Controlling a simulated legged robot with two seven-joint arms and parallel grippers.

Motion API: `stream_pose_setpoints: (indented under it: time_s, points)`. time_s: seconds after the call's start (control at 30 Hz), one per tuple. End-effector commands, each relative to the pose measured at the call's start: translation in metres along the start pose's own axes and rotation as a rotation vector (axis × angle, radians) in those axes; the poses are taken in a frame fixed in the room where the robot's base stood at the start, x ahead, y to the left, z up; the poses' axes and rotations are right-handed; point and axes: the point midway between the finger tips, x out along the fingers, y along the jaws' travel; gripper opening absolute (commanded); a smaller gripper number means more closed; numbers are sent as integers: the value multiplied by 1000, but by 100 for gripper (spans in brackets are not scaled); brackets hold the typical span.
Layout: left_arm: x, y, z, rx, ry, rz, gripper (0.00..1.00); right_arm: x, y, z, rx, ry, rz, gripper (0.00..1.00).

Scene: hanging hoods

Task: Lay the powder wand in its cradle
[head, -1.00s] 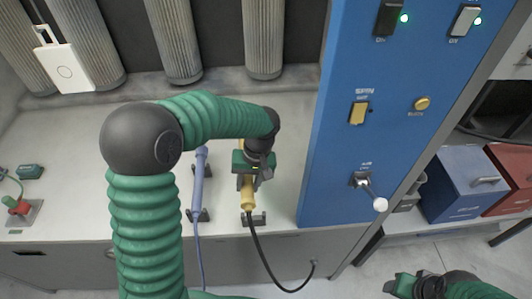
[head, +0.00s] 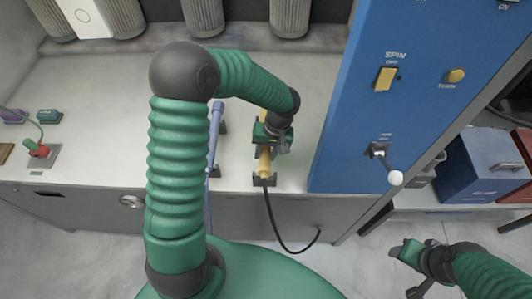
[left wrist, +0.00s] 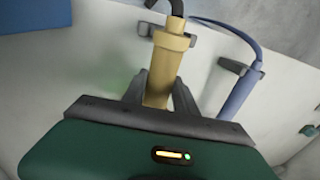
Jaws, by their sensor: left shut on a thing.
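A yellow wand (head: 264,163) with a black cable is in the jaws of my left gripper (head: 268,140), which is shut on it. The wand's cable end lies at a dark cradle (head: 272,181) near the bench's front edge. In the left wrist view the yellow wand (left wrist: 167,62) passes between the fingers, with the dark cradle (left wrist: 200,40) around or just under its cable end; I cannot tell if it rests there. A blue wand (head: 214,135) lies to the left. My right gripper (head: 405,255) hangs over the floor, away from the bench; its jaws are unclear.
A blue panel (head: 350,150) with a yellow switch and a white-knobbed lever (head: 395,178) stands right of the wands. Blue (head: 485,170) and red boxes are further right. A red-knobbed device (head: 39,153) sits at the bench's left. The bench between is clear.

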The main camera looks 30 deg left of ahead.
Motion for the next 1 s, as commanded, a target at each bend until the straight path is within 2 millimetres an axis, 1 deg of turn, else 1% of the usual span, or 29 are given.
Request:
stream_pose_setpoints:
  time_s: [0.1,0.27,0.3,0.43,0.47,0.73,0.83,0.87,1.0]
  points:
    - [12,3,-1,2,1,-1,0,-3,0,-1,0,0,0,57]
    - [13,3,-1,1,1,-1,0,-2,0,-1,0,0,0,57]
    - [14,3,-1,1,-1,-1,37,-2,0,0,0,0,0,57]
    - [13,3,-1,1,-1,-1,54,-2,0,0,0,0,0,57]
    - [13,3,-1,1,-1,-1,56,-2,0,0,0,0,0,57]
    - [13,3,-1,1,-1,-1,56,-1,0,0,0,0,0,57]
    - [20,4,-1,0,-2,0,56,4,0,1,0,0,0,57]
    - [14,4,-1,0,1,0,56,3,0,1,0,0,0,57]
    - [-20,6,-3,1,7,0,56,2,0,0,0,0,0,57]
